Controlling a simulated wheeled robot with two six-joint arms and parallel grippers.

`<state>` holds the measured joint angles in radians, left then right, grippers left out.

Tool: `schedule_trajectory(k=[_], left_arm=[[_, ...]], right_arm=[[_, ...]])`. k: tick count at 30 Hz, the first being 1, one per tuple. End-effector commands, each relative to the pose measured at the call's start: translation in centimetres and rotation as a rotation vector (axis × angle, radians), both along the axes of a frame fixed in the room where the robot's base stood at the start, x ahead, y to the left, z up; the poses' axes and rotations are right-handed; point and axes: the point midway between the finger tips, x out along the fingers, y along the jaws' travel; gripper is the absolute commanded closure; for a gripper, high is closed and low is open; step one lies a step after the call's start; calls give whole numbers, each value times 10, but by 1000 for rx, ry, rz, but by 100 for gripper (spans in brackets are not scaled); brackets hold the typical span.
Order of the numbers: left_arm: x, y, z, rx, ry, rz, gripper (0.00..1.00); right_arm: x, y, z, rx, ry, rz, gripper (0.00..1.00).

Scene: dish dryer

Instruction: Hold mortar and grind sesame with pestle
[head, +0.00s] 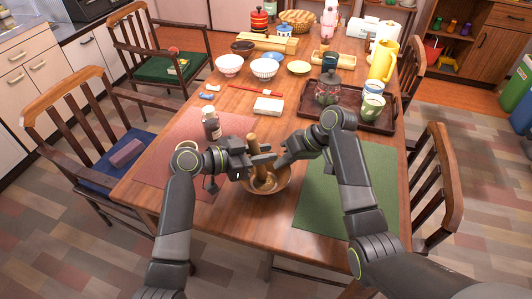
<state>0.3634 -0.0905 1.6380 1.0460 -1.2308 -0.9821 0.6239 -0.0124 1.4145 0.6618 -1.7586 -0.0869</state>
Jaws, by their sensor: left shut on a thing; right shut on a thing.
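The mortar (277,191) is a brown bowl near the table's front edge, between two placemats. The wooden pestle (252,139) stands slightly tilted, with its lower end inside the mortar. My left gripper (262,160) comes in from the left and is shut on the pestle above the bowl. My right gripper (284,160) comes in from the right and is shut on the mortar at its far right rim. The fingers hide part of the rim and the pestle's shaft. I cannot make out single sesame seeds in the bowl.
A dark bottle (212,127) stands on the pink placemat (160,158) to the left. A green placemat (320,200) lies to the right. A dark tray (392,121) with a teapot (328,92) and cups is behind it. Bowls (264,70) stand farther back. Chairs flank the table.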

Motion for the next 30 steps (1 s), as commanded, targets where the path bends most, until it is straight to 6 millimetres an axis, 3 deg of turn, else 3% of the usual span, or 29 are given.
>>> schedule_trajectory(k=[9,30], left_arm=[[-9,9,-1,1,5,0,100],[-27,-5,-2,1,6,-1,100]], right_arm=[[0,-1,-1,-2,2,0,100],[0,0,-1,-2,2,0,100]])
